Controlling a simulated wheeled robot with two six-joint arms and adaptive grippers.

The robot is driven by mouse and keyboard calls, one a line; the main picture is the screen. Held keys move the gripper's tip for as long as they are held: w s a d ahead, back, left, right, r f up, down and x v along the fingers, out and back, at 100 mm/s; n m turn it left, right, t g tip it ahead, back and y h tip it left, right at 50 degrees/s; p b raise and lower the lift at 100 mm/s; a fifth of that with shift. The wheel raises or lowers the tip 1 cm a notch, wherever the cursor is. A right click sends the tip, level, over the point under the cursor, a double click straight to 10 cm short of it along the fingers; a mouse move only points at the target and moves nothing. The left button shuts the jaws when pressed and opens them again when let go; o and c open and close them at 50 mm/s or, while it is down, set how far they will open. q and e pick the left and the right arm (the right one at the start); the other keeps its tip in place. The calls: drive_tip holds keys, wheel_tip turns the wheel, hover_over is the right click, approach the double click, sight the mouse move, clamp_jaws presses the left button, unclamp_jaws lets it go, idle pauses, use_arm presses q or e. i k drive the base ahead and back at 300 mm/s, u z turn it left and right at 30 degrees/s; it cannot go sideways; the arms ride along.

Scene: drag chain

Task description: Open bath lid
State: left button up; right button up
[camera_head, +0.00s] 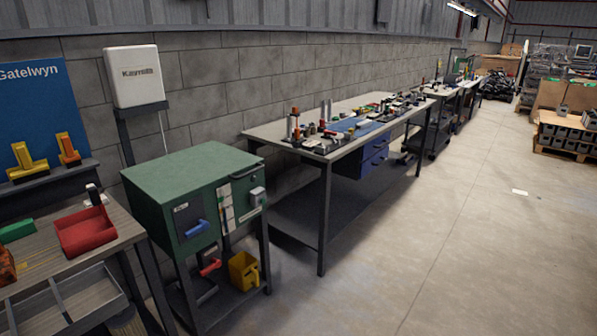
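A green box-shaped unit (190,183) stands on dark legs at the left of centre in the head view. Its flat green top looks like a closed lid, the likely bath lid. A dark handle (247,172) sits at the top of its right side. The front has a dark panel with a blue handle (197,229) and several white labels. A grey box (257,197) is mounted at the right. Neither of my grippers is in view.
A workbench at left holds a red tray (84,232) and a green block (16,231). A yellow container (243,272) is on the unit's lower shelf. A long cluttered workbench (262,130) stands to the right.

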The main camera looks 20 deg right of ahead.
sight(168, 178)
drive_tip(key=z, duration=0.65)
drive_tip(key=i, duration=0.45)
drive_tip(key=z, duration=1.1)
drive_tip(key=i, duration=1.95)
drive_tip(key=u, duration=0.55)
